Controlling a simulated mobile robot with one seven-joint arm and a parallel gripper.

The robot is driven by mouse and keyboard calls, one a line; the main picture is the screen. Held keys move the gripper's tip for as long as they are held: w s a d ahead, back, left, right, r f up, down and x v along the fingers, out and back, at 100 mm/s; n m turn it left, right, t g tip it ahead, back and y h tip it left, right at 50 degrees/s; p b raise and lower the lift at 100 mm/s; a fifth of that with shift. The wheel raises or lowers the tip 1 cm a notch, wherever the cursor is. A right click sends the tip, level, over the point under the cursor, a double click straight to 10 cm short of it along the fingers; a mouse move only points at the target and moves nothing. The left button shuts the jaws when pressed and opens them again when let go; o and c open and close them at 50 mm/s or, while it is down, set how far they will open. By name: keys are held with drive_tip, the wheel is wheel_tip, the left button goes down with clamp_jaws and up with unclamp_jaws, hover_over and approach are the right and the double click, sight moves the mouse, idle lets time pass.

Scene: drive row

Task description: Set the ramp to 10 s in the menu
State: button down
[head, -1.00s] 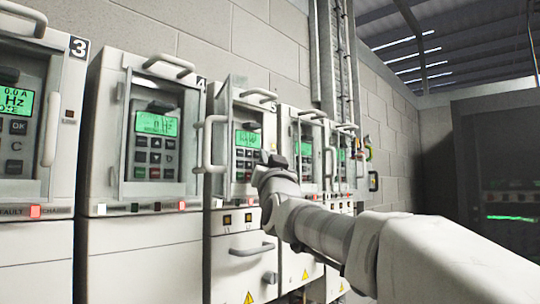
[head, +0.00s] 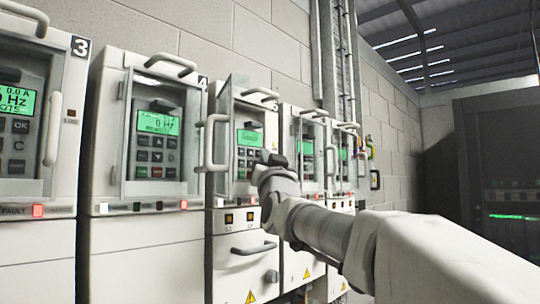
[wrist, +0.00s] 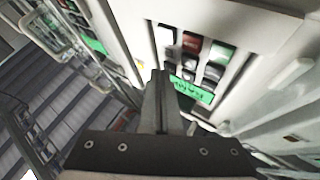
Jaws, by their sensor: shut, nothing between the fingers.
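The drive marked 5 (head: 228,188) stands in the middle of the head view, its clear door swung open to the left. Its lit green display (head: 248,138) carries dark text too small to read. Its keypad (head: 242,164) lies below, partly hidden by my gripper (head: 270,158). In the wrist view, my gripper (wrist: 160,100) is shut and empty, its tips close to the keypad (wrist: 192,52) of dark, red and grey keys. The green display (wrist: 192,88) shows there turned over, its text unreadable. I cannot tell whether the tips touch a key.
Drives 3 (head: 20,190) and 4 (head: 145,200) stand to the left, more drives to the right. Door handles (head: 208,143) and a drawer handle (head: 254,249) stick out from the fronts. A dark cabinet (head: 490,130) stands far right.

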drive_tip(key=shift+s+d+b, duration=0.4)
drive_tip(key=shift+d+b, duration=0.1)
drive_tip(key=shift+d, duration=0.05)
drive_tip(key=s+d+b, duration=0.1)
drive_tip(key=d+b, duration=0.1)
drive_tip(key=s+d+b, duration=0.2)
drive_tip(key=shift+b, duration=0.3)
drive_tip(key=shift+s+r, duration=0.1)
idle(3.2)
drive_tip(key=s+p, duration=0.2)
drive_tip(key=p, duration=0.3)
drive_tip(key=s+d+p, duration=0.1)
drive_tip(key=s+p, duration=0.1)
drive_tip(key=p, duration=0.3)
drive_tip(key=shift+s+d, duration=0.15)
drive_tip(key=shift+s, duration=0.05)
